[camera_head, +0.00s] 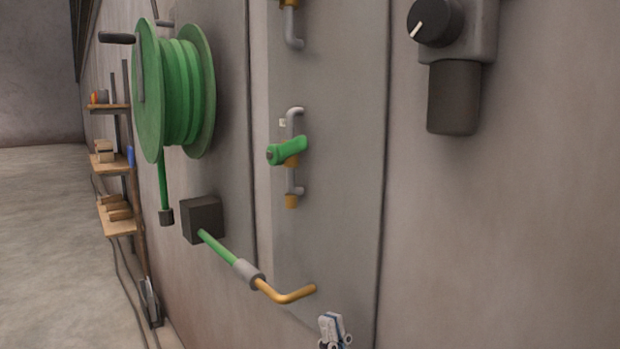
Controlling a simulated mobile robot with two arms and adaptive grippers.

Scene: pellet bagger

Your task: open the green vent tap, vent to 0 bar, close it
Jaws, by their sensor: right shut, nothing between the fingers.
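The green vent tap (287,151) sits on a short grey pipe with brass fittings on the wall panel. Its green handle lies roughly crosswise to the upright pipe. My right gripper (330,322) shows at the bottom edge, below and to the right of the tap. It is shut and empty, apart from the tap. Most of it is cut off by the frame. My left gripper is not in view. No readable pressure gauge shows.
A green hose reel (178,92) is on the wall at left. A green hose with a bent brass pipe (290,295) sticks out below the tap, near my right gripper. A grey regulator with a black knob (435,22) is at upper right. Shelves (117,164) stand at far left.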

